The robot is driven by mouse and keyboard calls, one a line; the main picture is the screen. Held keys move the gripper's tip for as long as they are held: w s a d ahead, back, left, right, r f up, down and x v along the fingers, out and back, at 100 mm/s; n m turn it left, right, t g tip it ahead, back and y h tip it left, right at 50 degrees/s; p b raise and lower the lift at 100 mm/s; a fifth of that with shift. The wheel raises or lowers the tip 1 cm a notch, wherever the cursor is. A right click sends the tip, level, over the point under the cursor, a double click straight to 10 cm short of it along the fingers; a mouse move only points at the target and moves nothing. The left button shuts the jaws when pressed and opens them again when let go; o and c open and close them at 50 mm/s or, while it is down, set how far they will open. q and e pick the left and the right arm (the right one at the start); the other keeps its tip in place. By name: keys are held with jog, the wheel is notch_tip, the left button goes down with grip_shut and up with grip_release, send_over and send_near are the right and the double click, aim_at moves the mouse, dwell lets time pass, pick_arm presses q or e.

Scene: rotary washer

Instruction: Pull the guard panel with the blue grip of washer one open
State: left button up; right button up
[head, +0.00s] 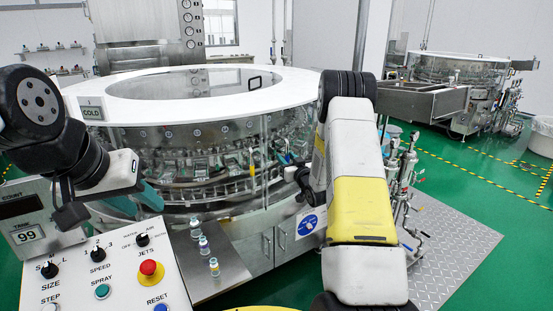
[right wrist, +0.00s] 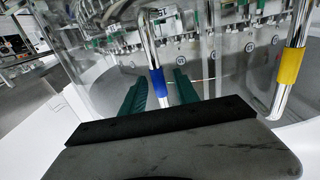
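The round washer (head: 205,192) with a white top ring and clear guard panels fills the middle of the head view. In the right wrist view, a metal handle with a blue grip (right wrist: 159,82) stands on a clear guard panel (right wrist: 221,70). My right gripper (right wrist: 160,92) has its two teal fingers apart, one on each side of the blue grip, with gaps showing. Whether a finger touches it is unclear. In the head view my right arm largely hides that gripper. My left gripper (head: 146,196) is behind the control panel, beside the washer; its finger gap is not clear.
A second handle with a yellow grip (right wrist: 291,66) stands right of the blue one. A control panel (head: 125,270) with knobs and a red stop button is at the front left. Small vials (head: 204,246) stand on a metal shelf. Green floor is free at right.

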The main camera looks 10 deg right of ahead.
jog(key=shift+c, duration=0.5)
grip_shut()
dwell(0.8)
